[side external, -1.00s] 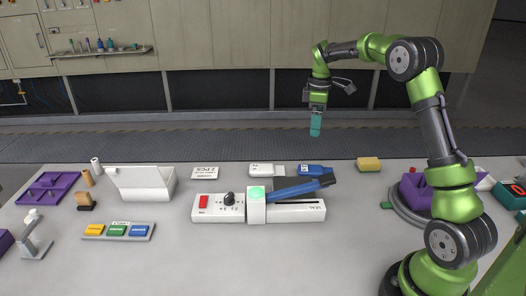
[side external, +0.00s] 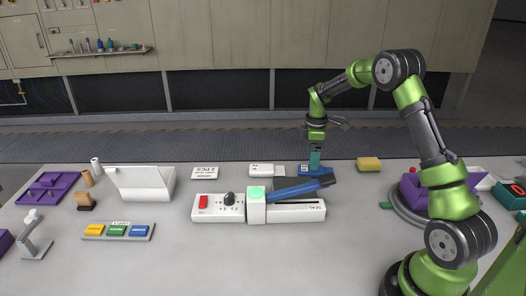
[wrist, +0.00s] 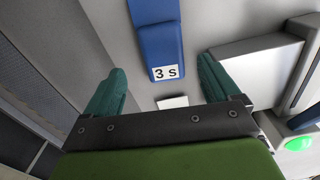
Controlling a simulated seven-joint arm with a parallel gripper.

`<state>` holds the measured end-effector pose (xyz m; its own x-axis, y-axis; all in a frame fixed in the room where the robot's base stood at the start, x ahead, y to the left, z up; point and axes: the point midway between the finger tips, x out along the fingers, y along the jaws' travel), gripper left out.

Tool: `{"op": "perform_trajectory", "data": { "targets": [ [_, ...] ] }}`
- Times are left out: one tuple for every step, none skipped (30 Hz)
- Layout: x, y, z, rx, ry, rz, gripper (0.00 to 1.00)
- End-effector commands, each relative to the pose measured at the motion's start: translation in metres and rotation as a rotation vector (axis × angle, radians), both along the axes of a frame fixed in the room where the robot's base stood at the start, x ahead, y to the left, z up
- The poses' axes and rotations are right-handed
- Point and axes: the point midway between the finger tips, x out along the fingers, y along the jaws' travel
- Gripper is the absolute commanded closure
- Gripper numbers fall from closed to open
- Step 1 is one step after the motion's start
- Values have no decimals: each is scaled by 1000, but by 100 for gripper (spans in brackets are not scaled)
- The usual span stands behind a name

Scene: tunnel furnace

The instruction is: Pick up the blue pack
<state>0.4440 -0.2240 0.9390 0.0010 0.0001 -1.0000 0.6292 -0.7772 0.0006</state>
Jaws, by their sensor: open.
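The blue pack (side external: 320,169) lies flat on the table behind the white sealing machine, with a white label at its left end. In the wrist view the blue pack (wrist: 156,30) runs up to the top edge, and its label reads "3 S". My gripper (side external: 315,162) is open and points down at the pack in the side view. In the wrist view its teal fingers (wrist: 160,80) are on either side of the pack's line, with the label end ahead of the gap between them. I cannot tell the exact height of the fingertips above the table.
The white sealing machine (side external: 299,213) with a blue lever (side external: 297,190) stands just in front of the pack. A white pack (side external: 262,169) lies to the left, and a yellow block (side external: 369,164) to the right. The table's back edge runs close behind.

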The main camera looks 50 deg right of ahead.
Motion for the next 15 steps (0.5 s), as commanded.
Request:
{"op": "perform_trajectory", "data": {
  "targets": [
    [-2,1,-8,1,5,1,11],
    [-3,2,-13,2,5,1,11],
    [-4,2,-20,1,5,2,11],
    [-5,3,-24,2,4,1,11],
    [-5,3,-29,2,4,1,11],
    [-5,3,-34,1,5,0,11],
    [-5,2,-37,0,3,1,11],
    [-5,2,-40,0,3,1,11],
    [-5,2,-43,0,3,0,11],
    [-5,2,-44,0,3,0,11],
    [-4,2,-45,0,2,0,11],
    [-4,2,-46,-1,1,1,11],
    [-4,2,-46,-1,1,1,11],
    [-4,2,-45,-1,1,1,11],
    [-4,2,-45,-1,1,1,11]
  ]
}}
